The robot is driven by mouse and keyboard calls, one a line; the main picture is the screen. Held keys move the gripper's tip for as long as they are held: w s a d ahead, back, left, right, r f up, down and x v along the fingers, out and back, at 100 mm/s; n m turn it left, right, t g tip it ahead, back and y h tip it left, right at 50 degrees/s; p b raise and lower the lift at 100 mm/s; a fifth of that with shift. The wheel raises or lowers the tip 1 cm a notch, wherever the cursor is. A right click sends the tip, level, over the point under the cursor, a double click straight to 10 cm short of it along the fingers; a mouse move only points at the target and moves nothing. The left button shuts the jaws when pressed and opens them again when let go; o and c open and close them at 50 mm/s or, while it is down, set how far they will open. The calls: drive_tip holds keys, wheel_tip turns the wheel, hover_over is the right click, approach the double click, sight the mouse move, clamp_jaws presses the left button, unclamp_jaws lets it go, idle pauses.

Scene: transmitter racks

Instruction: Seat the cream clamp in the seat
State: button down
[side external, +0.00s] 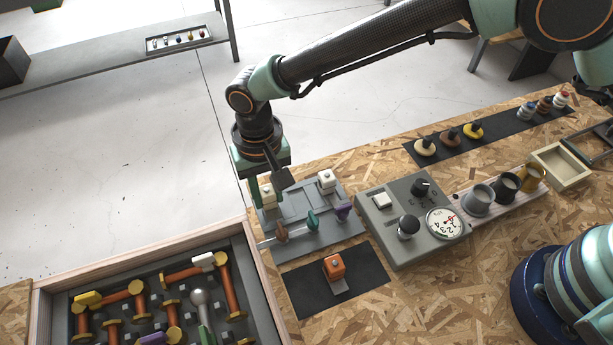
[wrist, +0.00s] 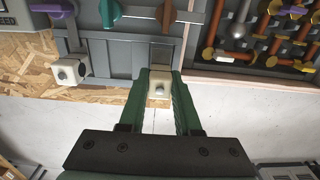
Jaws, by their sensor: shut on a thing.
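My gripper (wrist: 161,88) is shut on a cream clamp (wrist: 159,84), a small block with a dark round hole or knob on its face. In the side external view my gripper (side external: 265,194) points down at the far left corner of the grey seat plate (side external: 349,224), with the held cream clamp (side external: 269,196) partly hidden by a finger. I cannot tell whether the clamp touches the plate. A second cream clamp (side external: 326,178) stands at the plate's far right corner; it also shows in the wrist view (wrist: 68,71).
An orange clamp (side external: 333,266) sits on a black mat (side external: 309,294) in front of the plate. Green, purple and brown levers lie across the plate. A wooden-walled tray (side external: 268,289) of orange pipes stands at left, a grey control box (side external: 393,250) at right.

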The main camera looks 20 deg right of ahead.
wheel_tip(320, 180, up, 18)
drive_tip(key=r, duration=0.2)
hover_over(298, 198)
wheel_tip(298, 198, down, 20)
drive_tip(key=shift+r, duration=0.1)
idle(0.6)
drive_tip(key=shift+f, duration=0.4)
drive_tip(key=c, duration=0.6)
unclamp_jaws()
